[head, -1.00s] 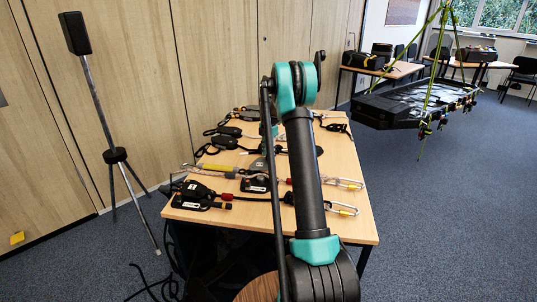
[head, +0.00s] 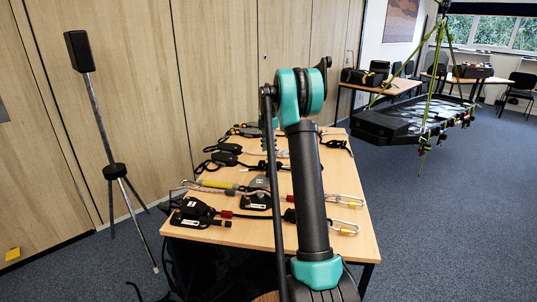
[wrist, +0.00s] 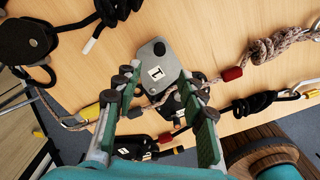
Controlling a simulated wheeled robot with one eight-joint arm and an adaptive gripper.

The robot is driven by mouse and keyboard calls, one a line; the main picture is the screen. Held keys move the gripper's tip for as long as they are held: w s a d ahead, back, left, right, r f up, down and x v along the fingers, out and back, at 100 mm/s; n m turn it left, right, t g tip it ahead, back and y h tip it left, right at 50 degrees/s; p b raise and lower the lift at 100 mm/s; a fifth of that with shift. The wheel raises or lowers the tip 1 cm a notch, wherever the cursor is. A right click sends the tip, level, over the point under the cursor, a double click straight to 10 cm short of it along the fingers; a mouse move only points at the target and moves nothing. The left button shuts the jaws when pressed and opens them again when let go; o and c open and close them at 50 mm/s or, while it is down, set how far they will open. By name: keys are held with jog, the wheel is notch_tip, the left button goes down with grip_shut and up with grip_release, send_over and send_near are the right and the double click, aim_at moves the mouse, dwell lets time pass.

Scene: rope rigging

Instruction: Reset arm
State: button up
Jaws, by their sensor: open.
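My arm (head: 307,190) rises in front of the table (head: 350,265) in the head view, its teal elbow at the top. My gripper (wrist: 161,78) shows in the wrist view, with its two green fingers spread apart and nothing held between them. It hangs over the table with rope gear below it. A grey metal plate device (wrist: 158,60) with a label marked 1 lies just beyond the fingertips. A rope runs below and between the fingers. In the head view the gripper is mostly hidden behind my arm.
Several black devices, ropes and carabiners (head: 345,228) lie in rows on the table. A black stretcher (head: 400,122) hangs on green straps at the right. A speaker on a tripod stand (head: 104,130) stands at the left, near the wooden wall. Blue carpet (head: 450,220) at the right is clear.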

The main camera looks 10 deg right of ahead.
jog(key=s+a+r+m+t, duration=0.1)
jog(key=s+a+r+m, duration=0.15)
jog(key=s+m, duration=0.6)
jog(key=s+a+f+m+t, duration=0.1)
jog(key=s+f+m, duration=0.3)
jog(key=s, duration=0.8)
jog(key=s+a+f+m+t, duration=0.1)
jog(key=s+a+f+m, duration=0.2)
jog(key=s, duration=1)
jog(key=s+a+f+m+t, duration=0.1)
jog(key=s+f+m, duration=0.3)
jog(key=s+m, duration=0.4)
jog(key=s+a, duration=0.1)
jog(key=s, duration=0.4)
jog(key=shift+s+a+f, duration=0.15)
jog(key=shift+s+f, duration=0.1)
jog(key=shift+f, duration=0.1)
